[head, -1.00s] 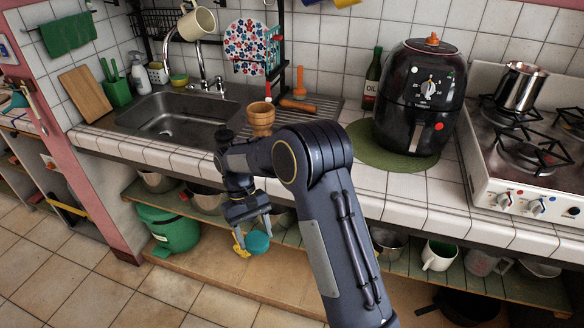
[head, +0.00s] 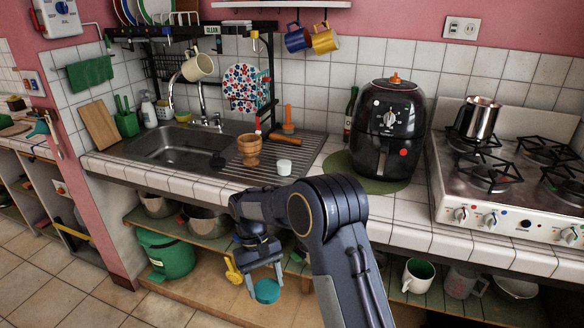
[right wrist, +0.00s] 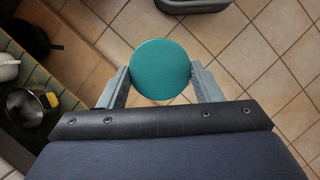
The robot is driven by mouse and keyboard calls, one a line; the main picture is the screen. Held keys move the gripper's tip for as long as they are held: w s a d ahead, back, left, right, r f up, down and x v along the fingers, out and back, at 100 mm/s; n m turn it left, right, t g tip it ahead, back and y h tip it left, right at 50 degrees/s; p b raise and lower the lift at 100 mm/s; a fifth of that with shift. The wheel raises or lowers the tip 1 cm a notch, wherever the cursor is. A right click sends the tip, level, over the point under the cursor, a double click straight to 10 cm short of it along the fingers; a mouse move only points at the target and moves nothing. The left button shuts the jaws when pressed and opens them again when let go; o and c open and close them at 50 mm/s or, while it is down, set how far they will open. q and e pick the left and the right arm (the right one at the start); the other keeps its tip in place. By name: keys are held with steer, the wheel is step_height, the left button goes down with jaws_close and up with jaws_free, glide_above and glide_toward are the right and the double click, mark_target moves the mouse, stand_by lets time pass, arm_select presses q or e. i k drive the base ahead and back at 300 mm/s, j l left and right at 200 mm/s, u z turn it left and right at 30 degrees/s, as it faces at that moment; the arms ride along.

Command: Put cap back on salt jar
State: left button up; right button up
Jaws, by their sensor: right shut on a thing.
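The cap is a round teal disc (head: 267,291), low in front of the lower shelf in the head view. My right gripper (head: 265,284) is shut on the cap and holds it in the air, below counter height. In the right wrist view the cap (right wrist: 160,69) sits between the two grey fingers, its flat face towards the camera. A small whitish jar (head: 284,167), which looks like the salt jar, stands upright on the counter by the drainboard, with no teal cap on it. It is above and apart from the gripper. My left gripper is out of view.
A wooden mortar (head: 249,150) stands left of the jar, beside the sink (head: 178,146). A black air fryer (head: 388,130) on a green mat (head: 342,168) is to the right, then the stove (head: 500,180). Pots and mugs stand on the shelf below.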

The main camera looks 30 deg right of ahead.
mark_target(284, 163)
steer(key=z, duration=2.7)
steer(key=k+j, duration=0.1)
steer(key=j, duration=0.6)
steer(key=k+j, duration=0.1)
steer(key=j, duration=0.6)
steer(key=k+j, duration=0.1)
steer(key=j, duration=1.25)
steer(key=k+j, duration=0.15)
steer(key=j, duration=0.55)
